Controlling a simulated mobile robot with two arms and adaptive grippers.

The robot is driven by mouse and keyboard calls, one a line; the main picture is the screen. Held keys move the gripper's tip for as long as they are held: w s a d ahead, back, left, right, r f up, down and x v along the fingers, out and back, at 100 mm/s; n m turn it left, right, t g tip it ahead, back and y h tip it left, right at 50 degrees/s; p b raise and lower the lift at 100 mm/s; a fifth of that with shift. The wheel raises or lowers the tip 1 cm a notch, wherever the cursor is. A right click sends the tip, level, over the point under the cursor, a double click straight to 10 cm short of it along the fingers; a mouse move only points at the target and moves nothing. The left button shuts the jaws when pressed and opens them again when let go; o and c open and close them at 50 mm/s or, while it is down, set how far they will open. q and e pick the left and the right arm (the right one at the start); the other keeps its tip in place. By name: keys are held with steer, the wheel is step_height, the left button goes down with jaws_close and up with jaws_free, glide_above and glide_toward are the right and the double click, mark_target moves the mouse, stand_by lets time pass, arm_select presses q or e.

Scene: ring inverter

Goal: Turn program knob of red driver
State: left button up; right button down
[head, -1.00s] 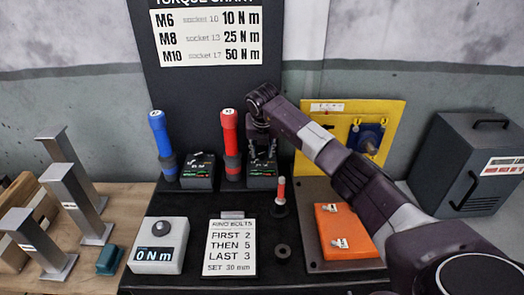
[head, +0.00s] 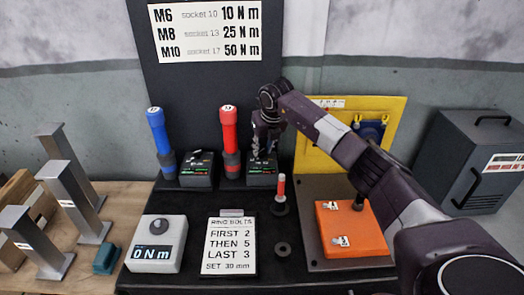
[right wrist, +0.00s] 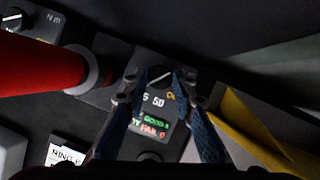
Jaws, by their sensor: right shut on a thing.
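The red driver (head: 230,130) stands upright on the black bench, left of its dark controller box (head: 262,180). In the right wrist view the red driver (right wrist: 42,63) lies across the upper left, and the box's lit display (right wrist: 152,124) shows green and red words. My right gripper (head: 263,150) points down at the top of this box. In the right wrist view its two fingers (right wrist: 162,78) are closed in around the program knob, which is dark and mostly hidden between the fingertips. My left gripper is not in view.
A blue driver (head: 158,135) with its own box (head: 198,172) stands to the left. A red-tipped post (head: 281,190), an orange block (head: 350,232), a yellow panel (head: 318,150) and a torque display (head: 157,245) are nearby. My right arm crosses over the right side.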

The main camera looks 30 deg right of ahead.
steer(key=shift+d+n+y+b, duration=0.2)
steer(key=shift+n+y+b, duration=0.45)
steer(key=shift+n, duration=1.25)
steer(key=c, duration=1.6)
jaws_free()
steer(key=shift+r, duration=0.1)
steer(key=v, duration=1.2)
steer(key=shift+d, duration=0.2)
